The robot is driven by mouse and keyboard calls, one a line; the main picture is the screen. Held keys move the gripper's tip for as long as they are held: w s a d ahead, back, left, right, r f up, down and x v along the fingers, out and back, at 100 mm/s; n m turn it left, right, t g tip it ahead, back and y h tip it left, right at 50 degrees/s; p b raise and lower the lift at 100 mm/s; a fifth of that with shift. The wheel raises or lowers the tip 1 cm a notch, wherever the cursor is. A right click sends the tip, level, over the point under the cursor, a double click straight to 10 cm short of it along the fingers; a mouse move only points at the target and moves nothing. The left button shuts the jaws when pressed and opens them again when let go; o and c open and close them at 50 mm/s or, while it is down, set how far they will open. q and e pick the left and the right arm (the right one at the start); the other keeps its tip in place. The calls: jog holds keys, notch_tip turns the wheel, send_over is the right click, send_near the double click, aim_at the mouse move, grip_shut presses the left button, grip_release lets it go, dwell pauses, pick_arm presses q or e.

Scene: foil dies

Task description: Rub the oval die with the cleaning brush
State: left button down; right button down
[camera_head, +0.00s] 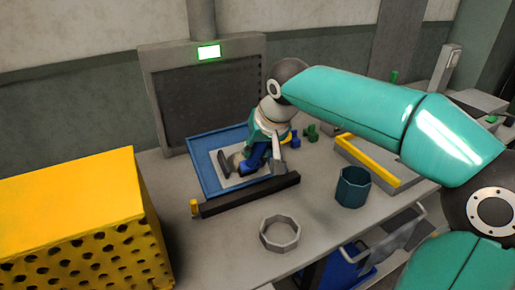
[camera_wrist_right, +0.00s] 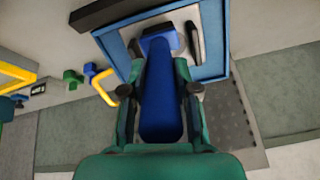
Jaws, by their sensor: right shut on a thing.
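My right gripper (camera_head: 262,158) is over the blue tray (camera_head: 204,170) and shut on the blue brush (camera_wrist_right: 163,95). In the right wrist view the brush's long handle lies between the fingers (camera_wrist_right: 160,100), and its wider head (camera_wrist_right: 157,38) points into the tray, over a pale plate (camera_wrist_right: 182,17). A slim dark and white piece (camera_wrist_right: 193,42) lies beside the brush head; I cannot tell whether it is the oval die. In the head view the gripper and brush hide part of the plate. I cannot tell whether the brush touches anything. My left gripper is not in view.
A long black bar (camera_head: 250,194) lies in front of the tray. A grey ring (camera_head: 280,234) and a dark teal cup (camera_head: 352,188) stand nearer. A large yellow block (camera_head: 70,205) fills the left. A grey panel (camera_head: 205,92) stands behind. A yellow-edged box (camera_head: 368,160) is right.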

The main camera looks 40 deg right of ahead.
jog(key=shift+b+x, duration=0.55)
jog(key=shift+x, duration=0.5)
jog(key=shift+r, duration=0.15)
